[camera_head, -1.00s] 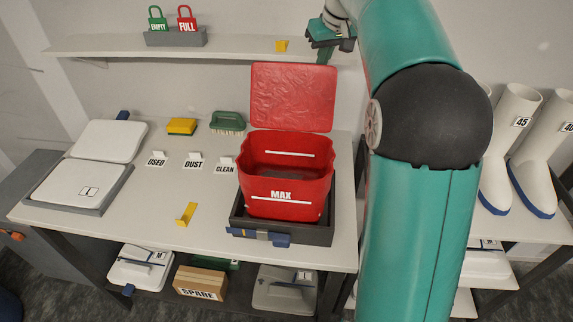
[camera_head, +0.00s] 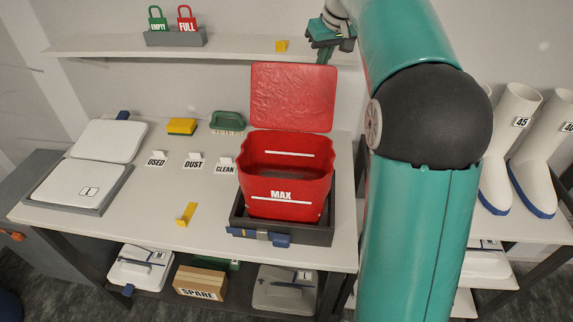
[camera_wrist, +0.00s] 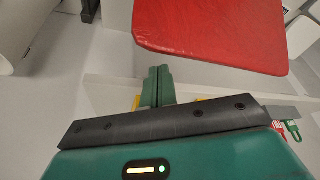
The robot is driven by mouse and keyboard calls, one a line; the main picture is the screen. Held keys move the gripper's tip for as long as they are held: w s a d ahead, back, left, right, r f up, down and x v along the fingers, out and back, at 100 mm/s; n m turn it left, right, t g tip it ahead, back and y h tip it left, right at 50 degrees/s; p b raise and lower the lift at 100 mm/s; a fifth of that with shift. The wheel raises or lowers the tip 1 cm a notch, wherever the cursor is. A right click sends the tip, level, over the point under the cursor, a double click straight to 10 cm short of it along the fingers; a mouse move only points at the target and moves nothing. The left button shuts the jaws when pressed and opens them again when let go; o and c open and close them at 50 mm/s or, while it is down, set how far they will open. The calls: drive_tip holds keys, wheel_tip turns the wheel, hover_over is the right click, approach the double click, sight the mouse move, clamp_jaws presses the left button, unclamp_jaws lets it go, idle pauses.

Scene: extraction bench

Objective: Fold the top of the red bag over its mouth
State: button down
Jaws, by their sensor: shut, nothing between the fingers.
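The red bag (camera_head: 285,178) stands upright and open in a dark tray (camera_head: 315,235) on the bench, with "MAX" on its front. Its top flap (camera_head: 293,97) stands up behind the open mouth. In the wrist view the red flap (camera_wrist: 212,30) lies beyond my fingers, apart from them. My gripper (camera_head: 325,55) is behind and above the flap's upper right corner, near the shelf. In the wrist view my gripper (camera_wrist: 158,75) has its green fingers together with nothing between them.
A shelf (camera_head: 230,46) with green and red tags (camera_head: 172,25) runs along the wall. A yellow sponge (camera_head: 181,126), a green brush (camera_head: 227,122) and label cards (camera_head: 193,161) lie left of the bag. A white-lidded box (camera_head: 80,184) is farther left. White boots (camera_head: 510,150) stand at right.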

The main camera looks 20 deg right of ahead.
sight(318, 97)
idle(0.3)
drive_tip(key=shift+f, duration=2)
drive_tip(key=shift+s+a, duration=0.25)
drive_tip(key=shift+s, duration=0.35)
drive_tip(key=shift+s+a, duration=0.25)
drive_tip(key=shift+s, duration=0.3)
drive_tip(key=shift+s+a+f, duration=0.1)
drive_tip(key=shift+s+a, duration=0.3)
drive_tip(key=shift+s, duration=0.5)
drive_tip(key=shift+s+a+f, duration=0.1)
drive_tip(key=shift+s+a, duration=0.25)
drive_tip(key=shift+s, duration=0.5)
drive_tip(key=shift+s+a+f, duration=0.1)
drive_tip(key=shift+s+a, duration=0.3)
drive_tip(key=shift+s, duration=0.5)
drive_tip(key=shift+s+a+r, duration=0.15)
drive_tip(key=shift+s, duration=0.3)
drive_tip(key=shift+s+a+r, duration=0.1)
drive_tip(key=shift+s+a, duration=0.05)
drive_tip(key=shift+s, duration=0.3)
drive_tip(key=s+a, duration=0.3)
drive_tip(key=s, duration=0.4)
drive_tip(key=shift+s+a, duration=0.15)
drive_tip(key=shift+s, duration=0.25)
